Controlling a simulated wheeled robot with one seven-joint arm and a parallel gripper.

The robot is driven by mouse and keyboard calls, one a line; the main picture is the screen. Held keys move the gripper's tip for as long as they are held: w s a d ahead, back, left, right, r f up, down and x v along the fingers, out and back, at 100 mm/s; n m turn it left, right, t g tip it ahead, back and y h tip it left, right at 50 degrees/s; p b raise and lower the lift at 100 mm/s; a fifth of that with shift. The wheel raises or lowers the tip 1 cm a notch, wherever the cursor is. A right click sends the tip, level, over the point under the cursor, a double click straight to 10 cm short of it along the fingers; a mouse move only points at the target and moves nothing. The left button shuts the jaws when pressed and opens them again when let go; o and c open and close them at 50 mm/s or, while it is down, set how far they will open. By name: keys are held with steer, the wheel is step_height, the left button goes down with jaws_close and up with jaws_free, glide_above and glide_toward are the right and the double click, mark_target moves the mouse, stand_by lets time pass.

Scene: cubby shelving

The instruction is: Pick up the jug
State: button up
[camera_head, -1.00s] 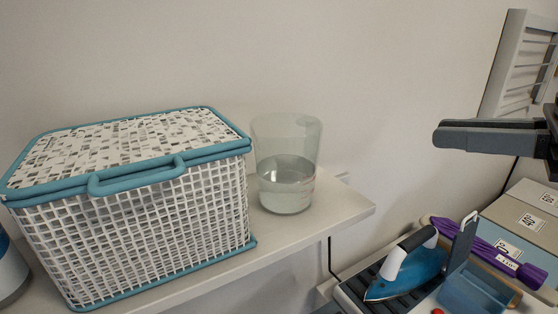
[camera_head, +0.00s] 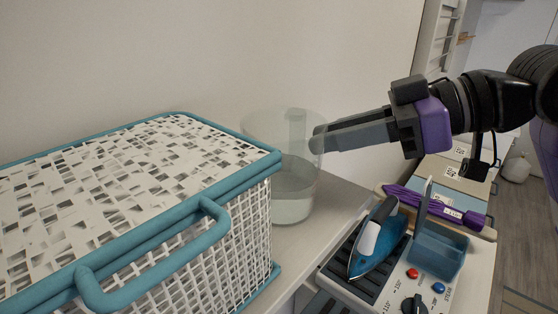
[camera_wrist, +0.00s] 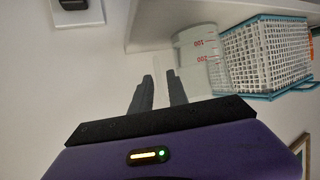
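The jug (camera_head: 294,203) is a clear, pale vessel standing upright on the white shelf, right of the basket. It also shows in the wrist view (camera_wrist: 197,62), upside down, with red volume marks. My gripper (camera_head: 318,138) reaches in from the right, its fingers pointing left, with the tips at the jug's upper right edge in the head view. The jug lies just right of the fingertips there. I cannot tell whether a finger touches the jug.
A white woven basket (camera_head: 140,190) with teal trim stands close left of the jug. The shelf (camera_head: 335,205) ends just right of it. Lower right are a blue iron (camera_head: 372,245), a blue bin (camera_head: 438,250) and a purple item (camera_head: 440,206). A wall stands behind.

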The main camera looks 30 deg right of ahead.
steer(key=shift+p+x, duration=0.5)
steer(key=shift+x, duration=2.2)
steer(key=shift+w+d, duration=0.1)
steer(key=shift+d, duration=0.05)
jaws_close()
